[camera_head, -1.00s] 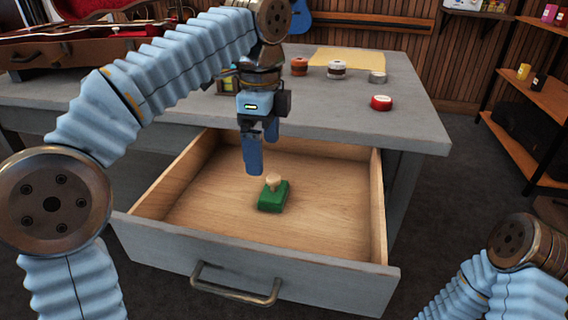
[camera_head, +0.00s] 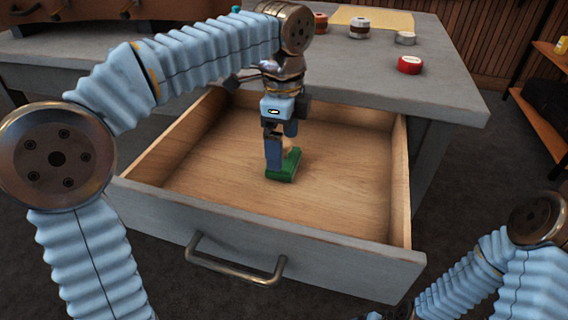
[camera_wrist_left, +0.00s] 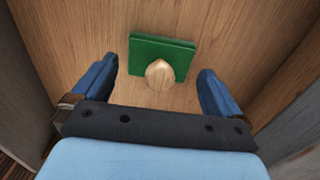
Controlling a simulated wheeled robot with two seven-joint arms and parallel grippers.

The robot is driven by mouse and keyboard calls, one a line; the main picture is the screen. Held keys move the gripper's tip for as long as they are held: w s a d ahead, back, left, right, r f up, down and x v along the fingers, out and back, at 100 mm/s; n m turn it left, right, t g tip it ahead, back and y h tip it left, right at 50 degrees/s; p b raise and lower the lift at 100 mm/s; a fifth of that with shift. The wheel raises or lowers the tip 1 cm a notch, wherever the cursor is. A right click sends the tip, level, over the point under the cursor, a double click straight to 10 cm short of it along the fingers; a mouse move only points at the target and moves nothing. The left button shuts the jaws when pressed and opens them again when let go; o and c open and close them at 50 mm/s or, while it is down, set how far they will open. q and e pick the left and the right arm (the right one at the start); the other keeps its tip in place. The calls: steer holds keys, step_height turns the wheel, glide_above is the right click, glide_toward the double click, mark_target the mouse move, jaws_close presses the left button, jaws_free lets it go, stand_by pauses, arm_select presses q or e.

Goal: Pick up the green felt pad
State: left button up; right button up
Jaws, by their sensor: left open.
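The green felt pad (camera_head: 285,167) lies on the floor of the open drawer (camera_head: 340,190). It is a green block with a pale wooden knob on top, partly hidden by my gripper in the head view. In the left wrist view the pad (camera_wrist_left: 142,53) and its knob (camera_wrist_left: 160,75) show ahead, with the knob between the spread fingers. My left gripper (camera_head: 280,158) points down into the drawer over the pad, open and empty. It also shows in the left wrist view (camera_wrist_left: 158,85). My right gripper is not visible; only part of my right arm shows at the lower right.
The drawer's wooden side walls and its grey front with a metal handle (camera_head: 236,262) surround the pad. A red-sided tin (camera_head: 409,65) and other small round containers stand on the grey tabletop (camera_head: 450,90) above. The drawer's right side is empty.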

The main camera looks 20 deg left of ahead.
mark_target(284, 155)
arm_select(q)
step_height(284, 155, down, 3)
steer(key=shift+r, duration=0.1)
steer(key=shift+r, duration=0.1)
steer(key=c, duration=0.9)
